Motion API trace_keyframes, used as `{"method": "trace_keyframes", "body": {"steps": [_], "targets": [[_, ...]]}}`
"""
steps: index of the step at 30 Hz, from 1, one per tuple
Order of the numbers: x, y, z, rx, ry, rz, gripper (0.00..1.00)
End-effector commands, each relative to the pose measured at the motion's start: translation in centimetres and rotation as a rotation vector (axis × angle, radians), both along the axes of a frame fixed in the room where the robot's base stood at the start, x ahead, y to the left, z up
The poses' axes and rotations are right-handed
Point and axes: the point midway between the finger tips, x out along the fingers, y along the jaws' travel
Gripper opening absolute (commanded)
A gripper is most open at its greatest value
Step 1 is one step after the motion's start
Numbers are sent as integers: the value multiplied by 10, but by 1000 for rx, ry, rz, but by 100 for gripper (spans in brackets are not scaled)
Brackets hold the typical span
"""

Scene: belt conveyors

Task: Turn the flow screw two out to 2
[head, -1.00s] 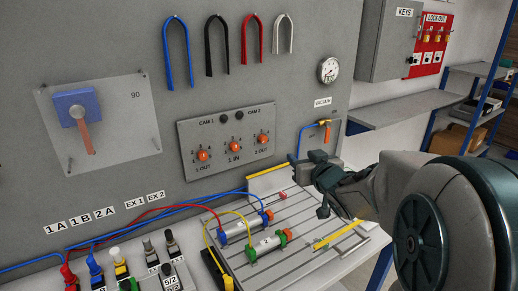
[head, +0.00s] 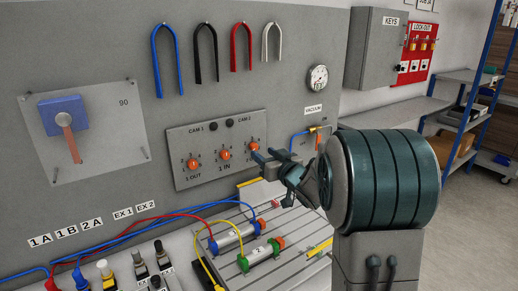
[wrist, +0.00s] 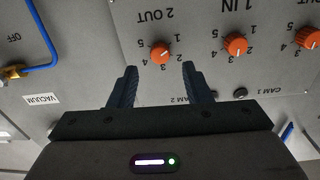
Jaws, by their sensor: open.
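The "2 OUT" flow screw is an orange knob (head: 254,147) at the right end of the grey valve panel (head: 187,180). In the wrist view this knob (wrist: 160,52) appears upside down, with printed numbers around it. I cannot read its setting for certain. My gripper (head: 264,154) is open and empty, close to the panel at this knob. In the wrist view the fingertips of my gripper (wrist: 160,67) lie to either side of the knob's line, just short of it, with no visible contact.
The "1 IN" knob (head: 224,155) and "1 OUT" knob (head: 194,164) sit left of it on the same panel. Two black CAM buttons (head: 230,123) are above. A blue vacuum hose (head: 291,143) is to the right. Cylinders (head: 262,254) lie on the slotted bench below.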

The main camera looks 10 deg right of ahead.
Motion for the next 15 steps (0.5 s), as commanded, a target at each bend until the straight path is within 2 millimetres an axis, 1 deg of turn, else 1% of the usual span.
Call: {"method": "trace_keyframes", "body": {"steps": [1,6,10,15], "targets": [[9,4,1,0,1,2,44],[29,11,0,0,1,1,44],[36,13,0,0,1,0,44],[38,14,0,0,0,0,44]]}}
